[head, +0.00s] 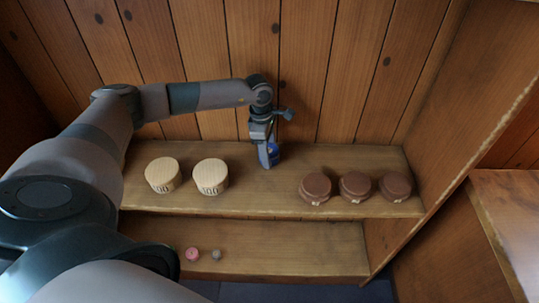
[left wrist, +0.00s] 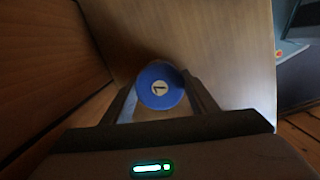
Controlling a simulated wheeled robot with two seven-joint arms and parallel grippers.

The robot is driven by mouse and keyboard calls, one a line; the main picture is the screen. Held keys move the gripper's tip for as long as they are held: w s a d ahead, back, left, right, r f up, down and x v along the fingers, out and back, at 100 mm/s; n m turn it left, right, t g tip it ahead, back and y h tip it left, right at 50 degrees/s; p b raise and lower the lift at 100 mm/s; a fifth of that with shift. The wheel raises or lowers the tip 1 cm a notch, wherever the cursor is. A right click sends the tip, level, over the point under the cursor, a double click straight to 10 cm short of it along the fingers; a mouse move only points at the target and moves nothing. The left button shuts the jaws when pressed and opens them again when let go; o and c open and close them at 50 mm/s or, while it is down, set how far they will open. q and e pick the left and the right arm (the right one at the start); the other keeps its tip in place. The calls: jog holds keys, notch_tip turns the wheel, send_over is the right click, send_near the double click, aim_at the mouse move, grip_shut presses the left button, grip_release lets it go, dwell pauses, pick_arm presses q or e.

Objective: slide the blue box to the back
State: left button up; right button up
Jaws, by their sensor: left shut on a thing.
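The blue box (head: 273,150) stands on the upper shelf near the back wall, between the pale and the brown round boxes. Most of it is hidden by my gripper in the head view. In the left wrist view the blue box (left wrist: 160,78) shows a round blue top with a pale label bearing a dark mark. My left gripper (head: 268,158) is shut on it, with one finger on each side. My right gripper is not in view.
Two pale round boxes (head: 211,176) stand to the left on the upper shelf (head: 260,200). Three brown round boxes (head: 355,186) stand to the right. A pink item (head: 192,254) and a grey item (head: 216,255) are on the lower shelf. Planks close the back.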

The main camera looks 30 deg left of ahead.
pick_arm(q)
jog(key=shift+w+a, duration=0.15)
jog(key=shift+w, duration=0.1)
jog(key=o, duration=1.1)
jog(key=shift+r, duration=0.1)
